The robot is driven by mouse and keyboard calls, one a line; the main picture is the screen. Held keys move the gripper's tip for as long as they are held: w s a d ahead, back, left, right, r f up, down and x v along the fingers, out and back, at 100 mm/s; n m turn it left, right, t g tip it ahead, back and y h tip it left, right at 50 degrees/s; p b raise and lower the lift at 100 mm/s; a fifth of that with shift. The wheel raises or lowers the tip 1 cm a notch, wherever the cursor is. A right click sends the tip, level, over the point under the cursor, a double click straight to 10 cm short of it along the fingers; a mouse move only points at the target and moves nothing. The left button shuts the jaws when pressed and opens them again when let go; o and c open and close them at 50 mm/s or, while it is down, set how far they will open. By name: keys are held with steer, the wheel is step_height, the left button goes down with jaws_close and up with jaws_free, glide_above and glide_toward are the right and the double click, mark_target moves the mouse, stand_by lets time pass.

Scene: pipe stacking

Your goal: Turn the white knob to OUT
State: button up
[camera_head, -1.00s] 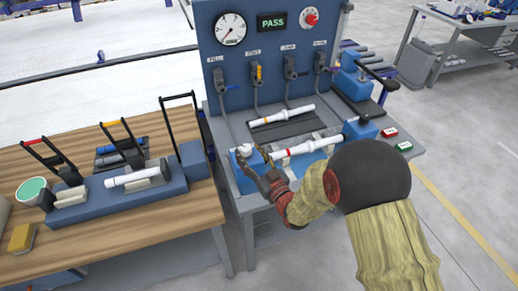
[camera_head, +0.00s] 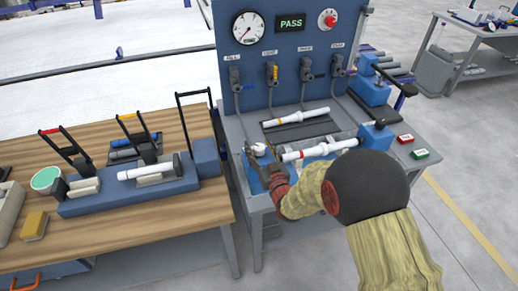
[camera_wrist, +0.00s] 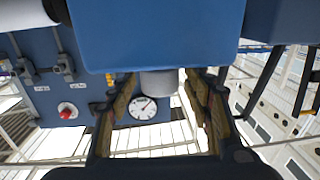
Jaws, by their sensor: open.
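The white knob (camera_head: 258,149) sits on the blue block (camera_head: 252,178) at the left end of the test bench. My gripper (camera_head: 263,160) is at the knob with its fingers open. In the wrist view the knob (camera_wrist: 158,83) shows as a short pale cylinder against the blue block (camera_wrist: 155,35). It lies between the tips of my open gripper (camera_wrist: 160,88), with gaps visible at both sides. Any OUT marking and the knob's turned position cannot be read.
A white pipe (camera_head: 318,150) with a red band lies right of the knob, partly behind my arm. Another white pipe (camera_head: 295,117) lies behind it. The blue panel (camera_head: 285,55) carries a gauge (camera_head: 249,28), a PASS display (camera_head: 291,23) and several valves. A wooden table (camera_head: 110,215) stands left.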

steer(key=c, duration=0.3)
steer(key=c, duration=0.7)
steer(key=shift+c, duration=0.8)
